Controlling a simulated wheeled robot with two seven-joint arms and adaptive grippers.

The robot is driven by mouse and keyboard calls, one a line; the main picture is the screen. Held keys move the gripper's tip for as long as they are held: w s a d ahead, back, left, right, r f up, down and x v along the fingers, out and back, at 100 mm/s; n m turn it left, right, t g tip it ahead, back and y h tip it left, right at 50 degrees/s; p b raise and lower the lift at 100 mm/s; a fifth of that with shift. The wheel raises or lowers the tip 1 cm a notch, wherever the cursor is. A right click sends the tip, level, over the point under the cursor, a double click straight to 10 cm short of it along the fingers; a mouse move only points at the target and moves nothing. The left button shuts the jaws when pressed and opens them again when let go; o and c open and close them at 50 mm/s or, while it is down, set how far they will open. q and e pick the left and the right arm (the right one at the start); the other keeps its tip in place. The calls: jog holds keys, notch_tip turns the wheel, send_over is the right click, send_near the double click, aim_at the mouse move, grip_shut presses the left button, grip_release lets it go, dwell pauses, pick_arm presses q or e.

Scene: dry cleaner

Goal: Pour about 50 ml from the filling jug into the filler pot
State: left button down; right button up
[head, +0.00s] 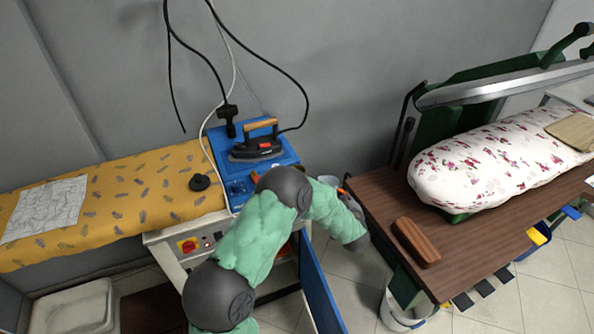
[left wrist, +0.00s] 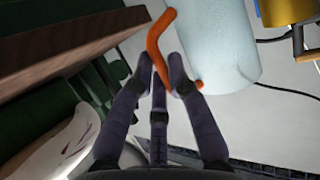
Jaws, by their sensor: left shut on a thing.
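The filling jug (left wrist: 222,45) is a pale blue-white vessel with an orange handle, at the top of the left wrist view. My left gripper (left wrist: 163,80) is shut on the orange handle, with its dark fingers around it. In the head view my green-sleeved left arm reaches over the gap beside the brown table. The hand is mostly hidden there, and only a small pale and reddish part of the jug shows past the arm. A brass-coloured vessel (left wrist: 288,12) is cut off at the top right of the wrist view; I cannot tell whether it is the filler pot. My right gripper is out of view.
A brown table (head: 375,195) holds a floral padded press (head: 490,165) and a brown wooden block (head: 415,242). An iron (head: 257,149) stands on a blue surface, beside a yellow patterned board (head: 130,195). A white bucket (head: 398,318) is below the table.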

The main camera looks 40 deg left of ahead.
aim_at(341, 191)
pick_arm(q)
jog(key=shift+n+g+h, duration=0.3)
jog(key=shift+n+h, duration=0.5)
jog(key=a+r+p, duration=0.1)
jog(key=a+r, duration=0.1)
jog(key=r, duration=0.1)
jog(key=shift+a+r+p, duration=0.1)
jog(key=shift+r+p, duration=0.2)
jog(key=shift+p, duration=0.05)
jog(key=a+r+n+h, duration=0.4)
jog(key=a+r+h, duration=0.2)
jog(key=r, duration=0.3)
jog(key=shift+s+a+h, duration=0.25)
jog(key=shift+a+h, duration=0.15)
jog(key=shift+a, duration=0.35)
jog(key=shift+a+r+n, duration=0.15)
jog(key=shift+r+n, duration=0.05)
jog(key=shift+n, duration=0.1)
jog(key=shift+a+r+n+h+p, duration=0.4)
jog(key=shift+a+r+h+p, duration=0.35)
jog(key=shift+p, duration=0.65)
jog(key=shift+s+a+r+n+h+p, duration=0.1)
jog(key=shift+a+r+n+h+p, duration=0.2)
jog(key=shift+a, duration=0.45)
jog(key=shift+a+r+n+h+p, duration=0.15)
jog(key=shift+a+h+p, duration=0.15)
jog(key=shift+a, duration=0.4)
dwell(0.3)
